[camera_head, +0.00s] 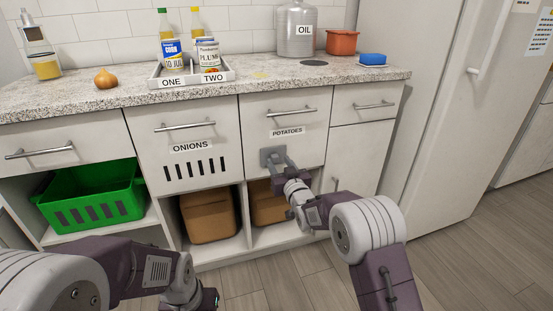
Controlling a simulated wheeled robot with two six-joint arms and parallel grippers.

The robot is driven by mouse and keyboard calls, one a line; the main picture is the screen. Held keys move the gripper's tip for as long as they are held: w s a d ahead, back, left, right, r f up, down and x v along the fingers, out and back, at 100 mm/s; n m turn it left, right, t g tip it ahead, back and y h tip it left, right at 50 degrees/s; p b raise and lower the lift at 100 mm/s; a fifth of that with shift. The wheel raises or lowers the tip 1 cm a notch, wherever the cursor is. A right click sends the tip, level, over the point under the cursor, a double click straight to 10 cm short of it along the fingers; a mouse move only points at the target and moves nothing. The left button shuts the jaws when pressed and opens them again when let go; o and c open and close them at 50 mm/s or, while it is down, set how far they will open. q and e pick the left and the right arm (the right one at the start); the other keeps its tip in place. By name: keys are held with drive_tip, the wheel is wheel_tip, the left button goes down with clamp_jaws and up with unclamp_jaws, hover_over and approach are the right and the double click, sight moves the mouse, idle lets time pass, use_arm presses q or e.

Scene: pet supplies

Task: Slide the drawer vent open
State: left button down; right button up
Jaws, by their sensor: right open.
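The drawer labelled POTATOES (301,117) is closed, with a horizontal bar handle (292,113) above its label. A small grey plate (264,154) is on the lower left of its front. No open slots show on this drawer front; my gripper hides part of it. My right gripper (275,159) is open, its fingers at the grey plate; I cannot tell whether they touch it.
The drawer labelled ONIONS (191,146) shows a row of dark open slots. Brown bins (208,216) stand below, with a green basket (95,197) at left. The granite countertop (130,92) overhangs the drawers and holds a tray, bottles and cans. A fridge (450,110) stands at right.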

sight(276, 158)
drive_tip(key=shift+b+x, duration=0.45)
drive_tip(key=shift+x, duration=1.3)
drive_tip(key=shift+f, duration=0.1)
drive_tip(key=shift+c, duration=0.3)
clamp_jaws()
drive_tip(key=shift+d, duration=0.1)
